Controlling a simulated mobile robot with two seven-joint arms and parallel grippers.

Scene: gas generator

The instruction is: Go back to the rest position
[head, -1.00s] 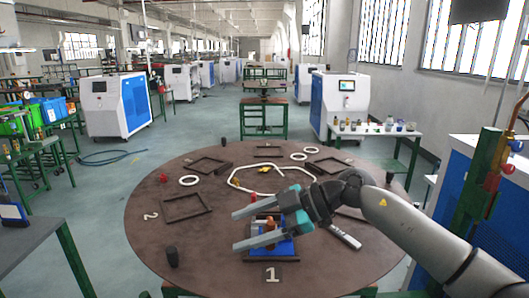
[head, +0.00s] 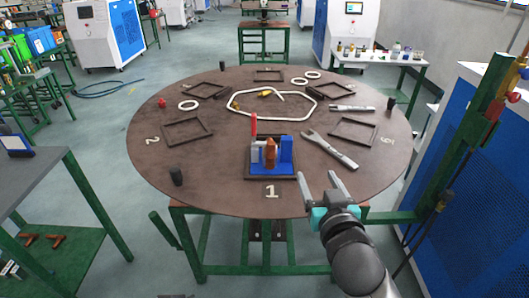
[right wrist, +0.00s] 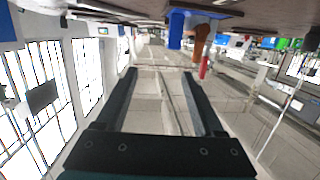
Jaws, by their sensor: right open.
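My right gripper (head: 325,190) is open and empty at the front edge of the round brown table (head: 215,190), to the right of the number 1 mark. In the right wrist view its two fingers (right wrist: 160,80) stand apart with nothing between them. My left gripper is not in view.
A wrench (head: 332,150) lies right of the blue assembly. Empty dark frames (head: 187,130), white rings (head: 188,105) and a white hexagonal loop (head: 232,108) lie farther back on the table. A green post and blue machine (head: 490,150) stand at the right.

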